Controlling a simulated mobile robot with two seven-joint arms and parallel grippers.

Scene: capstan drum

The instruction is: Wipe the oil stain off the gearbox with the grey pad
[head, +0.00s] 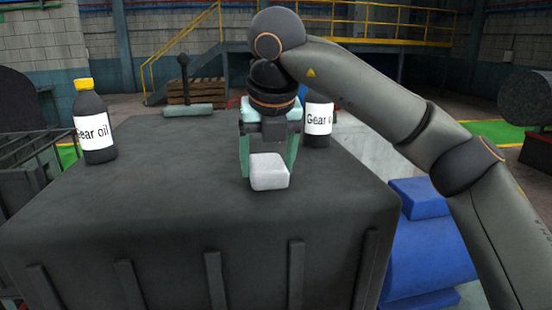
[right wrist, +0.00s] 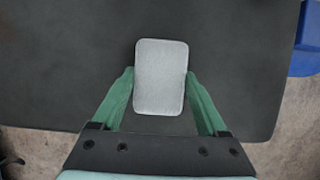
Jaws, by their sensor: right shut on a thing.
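The light grey pad (head: 269,172) is between the fingers of my right gripper (head: 269,170), at the top of the dark gearbox (head: 150,205). My right gripper is shut on the pad, with a green finger on each side of it. In the right wrist view the pad (right wrist: 161,77) sits between the green fingertips (right wrist: 160,85) over the gearbox top (right wrist: 75,60). I cannot tell whether the pad touches the surface. No oil stain shows clearly in either view. My left gripper is not in view.
A gear oil bottle (head: 95,125) with a yellow cap stands at the left on the gearbox. Another gear oil bottle (head: 318,122) stands behind my right gripper, partly hidden. Blue blocks (head: 425,245) lie right of the gearbox. The front of the top is clear.

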